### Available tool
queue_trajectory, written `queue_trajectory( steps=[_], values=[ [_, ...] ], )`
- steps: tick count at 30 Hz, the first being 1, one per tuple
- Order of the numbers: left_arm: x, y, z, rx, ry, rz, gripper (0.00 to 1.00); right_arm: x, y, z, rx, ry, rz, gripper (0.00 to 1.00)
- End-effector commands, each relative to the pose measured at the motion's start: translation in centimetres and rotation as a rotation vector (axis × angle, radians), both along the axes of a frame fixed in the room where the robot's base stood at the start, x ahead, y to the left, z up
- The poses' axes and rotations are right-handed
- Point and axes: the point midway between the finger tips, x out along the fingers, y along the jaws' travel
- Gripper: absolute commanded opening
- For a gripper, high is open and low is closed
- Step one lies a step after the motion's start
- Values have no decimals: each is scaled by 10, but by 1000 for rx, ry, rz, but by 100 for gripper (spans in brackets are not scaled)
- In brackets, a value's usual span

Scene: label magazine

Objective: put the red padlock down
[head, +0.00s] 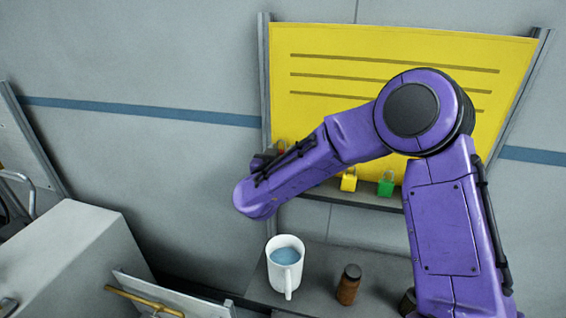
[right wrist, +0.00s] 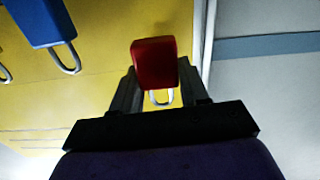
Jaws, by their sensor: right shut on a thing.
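The red padlock (right wrist: 154,62) is between the two dark fingers of my right gripper (right wrist: 156,84) in the right wrist view. The gripper is shut on it. Its shackle points down in that picture, toward the gripper's palm. The yellow board (head: 400,50) is behind it, near the board's edge. In the head view my purple right arm reaches across to the board's lower left and largely hides the gripper; I cannot make out the padlock clearly there. Whether the padlock touches anything is not clear. My left gripper is not in view.
A yellow padlock (head: 349,182) and a green padlock (head: 386,187) stand on the ledge (head: 345,198) under the board. A blue padlock (right wrist: 42,20) shows in the wrist view. Below are a white mug (head: 285,265) with blue contents and a brown bottle (head: 348,287).

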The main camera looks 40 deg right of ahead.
Motion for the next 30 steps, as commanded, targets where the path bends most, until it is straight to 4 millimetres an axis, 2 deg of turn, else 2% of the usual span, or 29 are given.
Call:
queue_trajectory(
  steps=[6, 9, 12, 23, 24, 25, 26, 30],
  values=[
    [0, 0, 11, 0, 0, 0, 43, 17, -11, -24, -1, 2, 0, 12],
    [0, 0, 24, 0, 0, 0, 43, 16, -10, -40, 0, 5, 1, 12],
    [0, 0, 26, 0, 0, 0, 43, 16, -10, -50, 0, 0, 0, 12],
    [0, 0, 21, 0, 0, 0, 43, 16, -9, -57, -1, -2, 1, 12],
    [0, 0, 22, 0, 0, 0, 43, 16, -9, -56, 0, -1, 1, 54],
    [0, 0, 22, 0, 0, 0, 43, 16, -9, -56, 0, -1, 1, 64],
    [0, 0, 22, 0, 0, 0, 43, 16, -9, -56, 0, -1, 0, 70],
    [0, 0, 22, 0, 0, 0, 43, 16, -9, -56, 0, -1, 0, 70]
  ],
)
